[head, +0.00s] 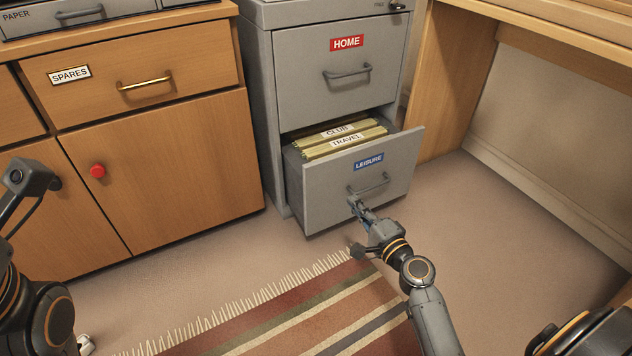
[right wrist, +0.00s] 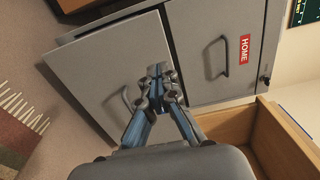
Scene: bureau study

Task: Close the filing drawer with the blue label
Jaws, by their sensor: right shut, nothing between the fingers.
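The lower drawer (head: 320,206) of the grey filing cabinet bears a blue LEISURE label (head: 368,161) and stands partly pulled out. Hanging folders marked CLUB and TRAVEL (head: 346,141) show inside it. Its handle (head: 370,186) is on the front panel below the label. My right gripper (head: 354,202) is shut and empty, with its tips close to the front near the handle's left end. The right wrist view shows the shut fingertips (right wrist: 158,70) before the drawer front (right wrist: 95,70); contact cannot be told, and the label is not visible there.
The upper HOME drawer (head: 340,72) is shut. A wooden cabinet (head: 165,165) with a SPARES drawer and red knob stands left. A wooden desk (head: 448,85) is on the right. A fringed striped rug (head: 290,315) lies in front; carpet (head: 500,230) is clear on the right.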

